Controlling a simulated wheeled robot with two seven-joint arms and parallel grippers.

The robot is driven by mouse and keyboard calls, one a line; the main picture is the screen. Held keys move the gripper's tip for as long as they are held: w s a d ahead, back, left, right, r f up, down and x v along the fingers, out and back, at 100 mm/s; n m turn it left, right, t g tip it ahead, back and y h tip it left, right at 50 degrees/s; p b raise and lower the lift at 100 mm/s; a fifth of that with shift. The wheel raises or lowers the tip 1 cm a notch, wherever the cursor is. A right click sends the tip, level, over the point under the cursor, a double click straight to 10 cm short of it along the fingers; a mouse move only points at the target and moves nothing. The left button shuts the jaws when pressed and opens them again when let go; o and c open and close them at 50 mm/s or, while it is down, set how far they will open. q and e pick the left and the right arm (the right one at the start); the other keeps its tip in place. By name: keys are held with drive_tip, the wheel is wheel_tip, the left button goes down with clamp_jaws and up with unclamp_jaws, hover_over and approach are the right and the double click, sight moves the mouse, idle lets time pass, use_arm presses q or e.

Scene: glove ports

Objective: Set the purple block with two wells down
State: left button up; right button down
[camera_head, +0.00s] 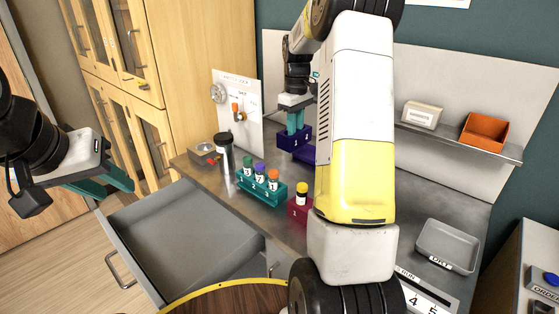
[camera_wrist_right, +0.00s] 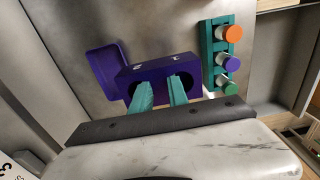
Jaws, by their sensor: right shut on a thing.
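The purple block with two wells (camera_head: 287,141) is at the back of the metal bench. In the right wrist view the block (camera_wrist_right: 165,68) shows its marks 1 and 2, with dark wells behind my fingers. My right gripper (camera_wrist_right: 161,92) is shut on the block, its teal fingers coming down on it from above; it also shows in the head view (camera_head: 295,122). I cannot tell whether the block's underside touches the bench. My left gripper (camera_head: 108,187) is empty and looks open, at the left, away from the bench.
A purple square tray (camera_wrist_right: 105,72) lies beside the block. A teal rack (camera_head: 262,190) with several capped vials and a red block (camera_head: 299,212) with a yellow-capped vial stand nearer. A dark-lidded canister (camera_head: 225,153) stands left. A grey tray (camera_head: 446,246) is right. A drawer (camera_head: 185,235) is open in front.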

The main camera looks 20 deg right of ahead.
drive_tip(key=f, duration=0.7)
drive_tip(key=shift+w+d+f, duration=0.15)
drive_tip(key=shift+w+f, duration=0.1)
drive_tip(key=shift+f, duration=2.25)
drive_tip(key=c, duration=1.3)
unclamp_jaws()
drive_tip(key=shift+f, duration=0.15)
